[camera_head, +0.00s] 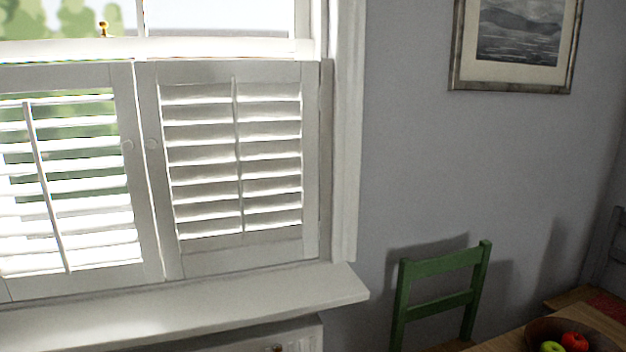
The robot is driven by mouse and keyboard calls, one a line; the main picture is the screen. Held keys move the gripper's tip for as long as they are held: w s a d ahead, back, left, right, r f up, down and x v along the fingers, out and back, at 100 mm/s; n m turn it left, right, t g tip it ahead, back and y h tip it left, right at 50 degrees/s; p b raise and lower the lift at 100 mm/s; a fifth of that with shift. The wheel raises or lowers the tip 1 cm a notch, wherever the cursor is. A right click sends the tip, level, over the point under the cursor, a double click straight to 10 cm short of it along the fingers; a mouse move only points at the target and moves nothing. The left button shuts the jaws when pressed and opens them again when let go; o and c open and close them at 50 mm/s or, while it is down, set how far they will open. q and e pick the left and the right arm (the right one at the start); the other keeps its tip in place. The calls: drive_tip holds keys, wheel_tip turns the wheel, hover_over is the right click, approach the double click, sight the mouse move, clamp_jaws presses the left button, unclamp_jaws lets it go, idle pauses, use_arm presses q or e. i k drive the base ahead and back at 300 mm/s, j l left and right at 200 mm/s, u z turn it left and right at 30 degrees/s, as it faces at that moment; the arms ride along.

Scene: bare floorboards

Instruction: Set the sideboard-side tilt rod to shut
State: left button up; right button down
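A white window shutter has two panels side by side. The left panel's tilt rod (47,190) runs down the front of its slats (95,187); those slats are open, with bright light and greenery showing between them. The right panel's tilt rod (239,155) stands nearly upright in front of its slats (273,157). These slats look steeply tilted, grey with bright edges, and no greenery shows through; I cannot tell if they are fully shut. No sideboard is clearly identifiable, so I cannot tell which rod is on its side. Neither gripper is in view.
A white sill (190,307) juts out below the shutters, with a white unit (255,340) partly visible under it. A green chair (440,290) and a wooden table with a fruit bowl (540,333) stand at lower right. A framed picture (517,40) hangs on the wall.

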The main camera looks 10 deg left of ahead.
sight(25, 104)
drive_tip(key=i+j+u, duration=0.6)
drive_tip(key=i+j, duration=0.2)
drive_tip(key=u, duration=1.35)
drive_tip(key=i+l, duration=0.05)
